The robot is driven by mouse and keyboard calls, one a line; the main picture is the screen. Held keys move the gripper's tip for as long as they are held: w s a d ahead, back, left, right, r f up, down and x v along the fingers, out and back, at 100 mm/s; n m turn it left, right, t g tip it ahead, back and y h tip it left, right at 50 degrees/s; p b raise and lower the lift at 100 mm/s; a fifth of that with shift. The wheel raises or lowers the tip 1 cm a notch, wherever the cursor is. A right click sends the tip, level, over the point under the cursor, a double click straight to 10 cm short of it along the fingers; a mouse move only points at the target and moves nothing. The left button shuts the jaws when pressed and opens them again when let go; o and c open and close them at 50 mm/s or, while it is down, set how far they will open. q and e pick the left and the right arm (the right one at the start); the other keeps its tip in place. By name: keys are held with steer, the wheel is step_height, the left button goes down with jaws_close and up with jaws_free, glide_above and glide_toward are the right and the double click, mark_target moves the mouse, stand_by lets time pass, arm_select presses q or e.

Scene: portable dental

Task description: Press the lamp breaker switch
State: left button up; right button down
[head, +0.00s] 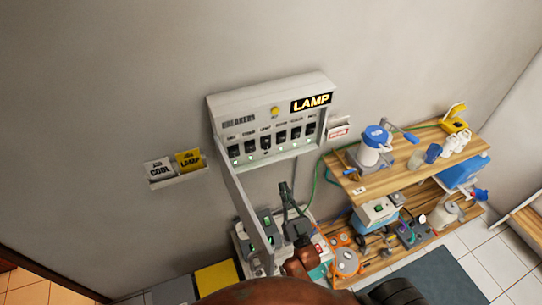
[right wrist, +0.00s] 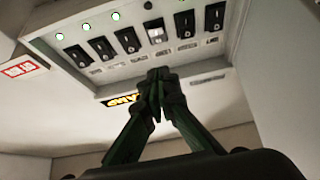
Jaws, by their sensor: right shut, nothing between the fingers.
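The grey breaker panel (head: 228,112) is on the wall, with a row of several rocker switches and a lit LAMP sign (head: 310,102) at its upper right. My left gripper is not in view.
A panel door (head: 236,200) hangs below the breaker's left side. COOL (head: 158,169) and LAMP (head: 189,160) cards sit in a wall holder at left. A wooden shelf (head: 350,187) with bottles, pump and tools stands at right. A green hose (head: 317,180) hangs nearby.

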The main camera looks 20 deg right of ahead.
steer(key=p, duration=0.3)
glide_toward(267, 146)
step_height(267, 146, up, 5)
steer(key=w, duration=0.2)
steer(key=w+f, duration=0.1)
steer(key=shift+w+d+f, duration=0.15)
steer(key=shift+w, duration=0.25)
steer(key=shift+w+f, duration=0.15)
steer(key=shift+w, duration=0.4)
